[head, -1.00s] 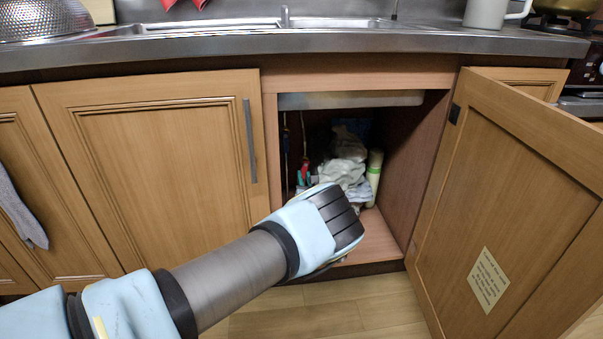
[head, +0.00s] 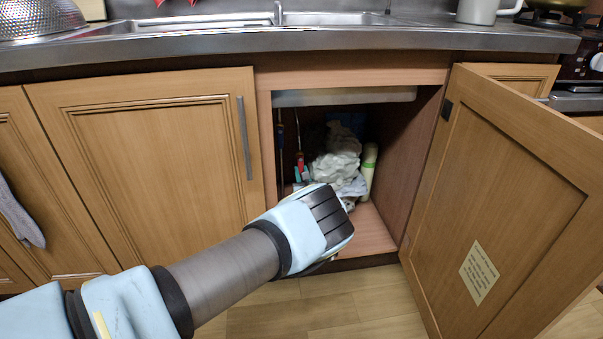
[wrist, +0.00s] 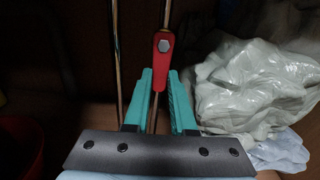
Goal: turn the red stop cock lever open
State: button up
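The red stop cock lever (wrist: 161,56) hangs upright on a thin pipe in the wrist view, with a metal bolt head near its top. It also shows small inside the open cabinet in the head view (head: 300,158). My gripper (wrist: 160,75) has two teal fingers, spread apart with nothing held between them. In the wrist view the lever's lower part lies between the fingertips; I cannot tell whether it is within their reach in depth. In the head view my wrist hides most of the gripper.
Crumpled pale plastic bags (wrist: 245,85) lie close right of the fingers. Another thin pipe (wrist: 118,60) runs upright on the left. A red container (wrist: 20,145) stands at lower left. A pale green bottle (head: 369,170) and the open cabinet door (head: 500,200) are on the right.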

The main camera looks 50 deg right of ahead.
jog(key=o, duration=0.5)
jog(key=shift+c, duration=0.2)
